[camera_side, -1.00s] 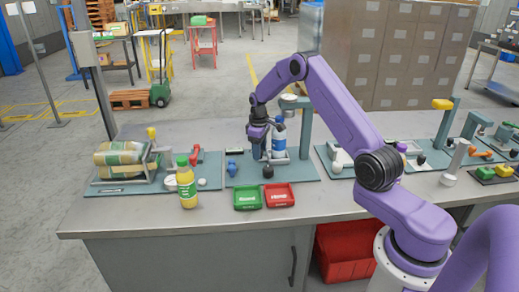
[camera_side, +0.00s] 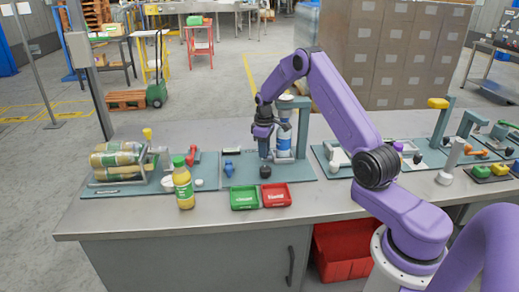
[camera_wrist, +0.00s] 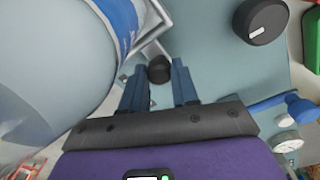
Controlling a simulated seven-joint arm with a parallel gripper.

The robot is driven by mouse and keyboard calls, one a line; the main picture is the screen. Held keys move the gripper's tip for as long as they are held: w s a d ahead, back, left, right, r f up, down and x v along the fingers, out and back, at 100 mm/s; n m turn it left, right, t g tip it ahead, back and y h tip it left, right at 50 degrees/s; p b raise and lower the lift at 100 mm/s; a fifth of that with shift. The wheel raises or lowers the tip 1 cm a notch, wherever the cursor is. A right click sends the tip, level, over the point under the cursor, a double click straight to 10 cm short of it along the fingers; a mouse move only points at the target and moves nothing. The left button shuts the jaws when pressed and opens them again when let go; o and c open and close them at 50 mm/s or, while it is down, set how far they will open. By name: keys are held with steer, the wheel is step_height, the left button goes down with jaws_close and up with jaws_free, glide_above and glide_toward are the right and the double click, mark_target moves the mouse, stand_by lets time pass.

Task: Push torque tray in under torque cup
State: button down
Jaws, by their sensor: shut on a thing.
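A blue-and-white bottle (camera_side: 284,146) stands upright in the metal torque tray (camera_side: 287,158) on the middle teal plate. The torque cup (camera_side: 287,97) hangs from the teal post's arm above the bottle; it looks close to directly over it, but the exact alignment is hard to tell. My gripper (camera_side: 264,156) points down at the left of the bottle. In the wrist view my gripper (camera_wrist: 160,88) is shut on a black knob (camera_wrist: 159,69) beside the metal tray (camera_wrist: 152,25). The bottle (camera_wrist: 60,60) fills the upper left there.
A black dial (camera_side: 265,171) and a blue part (camera_side: 229,167) sit on the same plate. Green (camera_side: 244,197) and red (camera_side: 276,195) trays lie in front. A yellow juice bottle (camera_side: 184,187) stands at left. The teal post (camera_side: 304,130) rises right of the bottle.

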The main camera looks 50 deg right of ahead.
steer(key=c, duration=0.8)
jaws_free()
steer(key=shift+s+d, duration=0.25)
steer(key=shift+d, duration=0.05)
steer(key=shift+c, duration=0.2)
steer(key=shift+a, duration=0.1)
steer(key=shift+w+a, duration=0.1)
steer(key=shift+w, duration=0.05)
